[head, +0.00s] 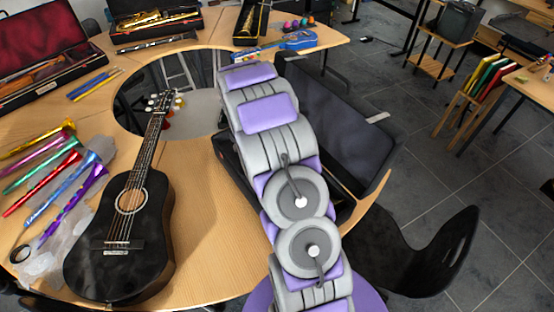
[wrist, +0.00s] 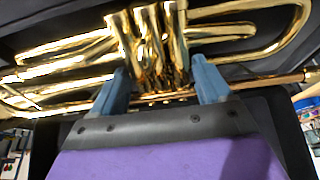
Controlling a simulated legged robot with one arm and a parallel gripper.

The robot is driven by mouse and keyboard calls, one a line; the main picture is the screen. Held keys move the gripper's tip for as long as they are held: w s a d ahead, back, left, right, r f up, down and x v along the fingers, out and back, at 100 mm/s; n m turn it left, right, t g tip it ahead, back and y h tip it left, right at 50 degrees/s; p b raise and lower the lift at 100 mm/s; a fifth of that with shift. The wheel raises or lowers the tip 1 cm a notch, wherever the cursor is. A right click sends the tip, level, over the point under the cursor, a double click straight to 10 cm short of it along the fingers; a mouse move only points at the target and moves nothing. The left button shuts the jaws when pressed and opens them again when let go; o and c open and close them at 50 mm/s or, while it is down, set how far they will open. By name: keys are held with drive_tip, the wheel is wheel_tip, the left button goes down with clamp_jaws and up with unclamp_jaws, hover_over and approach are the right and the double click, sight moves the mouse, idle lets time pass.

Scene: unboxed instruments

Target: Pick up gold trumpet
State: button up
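The gold trumpet (wrist: 152,40) fills the upper part of the wrist view, its valves in the middle and its tubing running to both sides. My gripper (wrist: 160,68) is open, with two blue fingers spread apart at the near side of the valves. The fingertips overlap the trumpet in the picture; I cannot tell whether they touch it. Dark surfaces surround the trumpet. In the head view my arm covers the middle, and my gripper is hidden. A gold brass instrument (head: 158,20) lies in an open case at the top left; I cannot tell whether it is the same one.
A black guitar (head: 118,240) lies on the curved wooden table (head: 205,230). Colourful horns (head: 48,165) lie at its left. A large open dark case (head: 335,115) stands right of my arm. A blue ukulele (head: 298,41) and a violin case (head: 48,50) lie farther back.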

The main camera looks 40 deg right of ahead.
drive_tip(key=c, duration=1)
drive_tip(key=shift+r, duration=0.15)
wheel_tip(320, 180, up, 10)
drive_tip(key=p, duration=0.2)
